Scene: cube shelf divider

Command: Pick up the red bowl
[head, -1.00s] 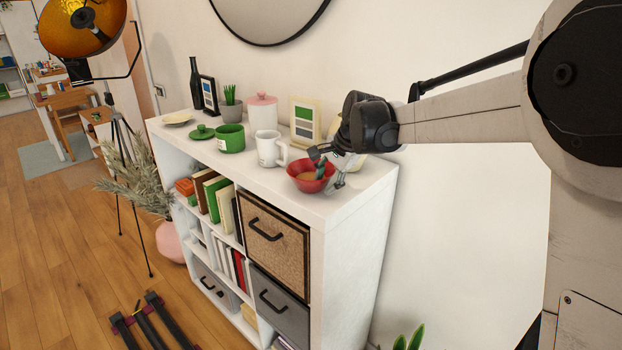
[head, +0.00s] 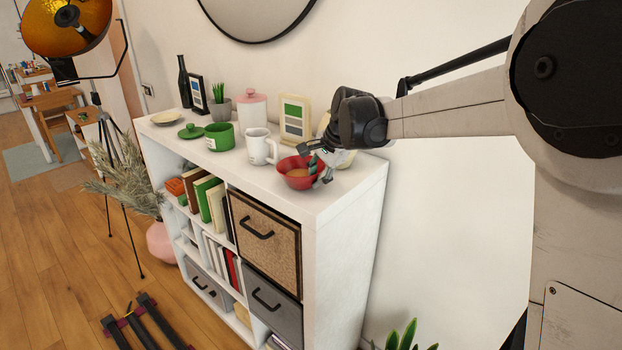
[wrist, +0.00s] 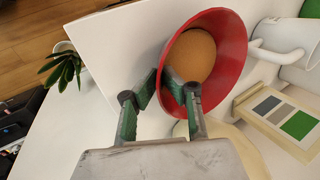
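My gripper (head: 318,168) is at the bowl's right side. In the wrist view its two green-padded fingers (wrist: 160,76) lean together at the bowl's near rim, one outside the wall and one over the inside. The fingertips look closed on the rim. The bowl appears to rest on the shelf top; its underside is hidden.
A white mug (head: 259,147) stands close left of the bowl. A cream picture frame (head: 295,118) stands behind. A green cup (head: 219,136), a pink-lidded jar (head: 251,108) and a plant (head: 218,98) are farther left. The shelf's right edge is close to the bowl.

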